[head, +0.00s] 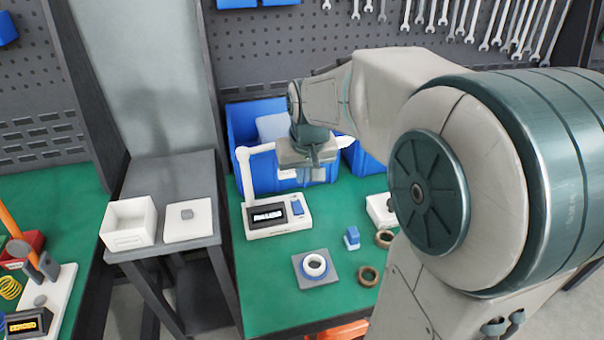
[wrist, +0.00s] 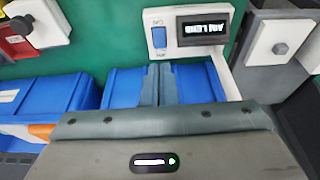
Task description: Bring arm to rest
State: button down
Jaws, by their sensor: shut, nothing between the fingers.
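My arm reaches in from the right in the head view, bent over the green workbench (head: 262,290). My gripper (head: 313,162) hangs at its end above the rear of the bench, in front of the blue bins and behind the display of the white tester (head: 262,228). It is shut and holds nothing. It is apart from the bench top.
Blue bins (head: 240,130) stand at the back. A grey pad (head: 318,283) bears a white and blue ring (head: 315,265). Brown rings (head: 368,276) and a small blue part (head: 352,238) lie right of it. A white box (head: 130,222) stands on the grey side stand at left.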

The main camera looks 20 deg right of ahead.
jog(key=s+a+r+p, duration=0.1)
jog(key=s+a+p, duration=0.1)
jog(key=s, duration=1.4)
jog(key=shift+s+r+g+p, duration=0.3)
jog(key=shift+s+p, duration=0.1)
jog(key=shift+p, duration=0.45)
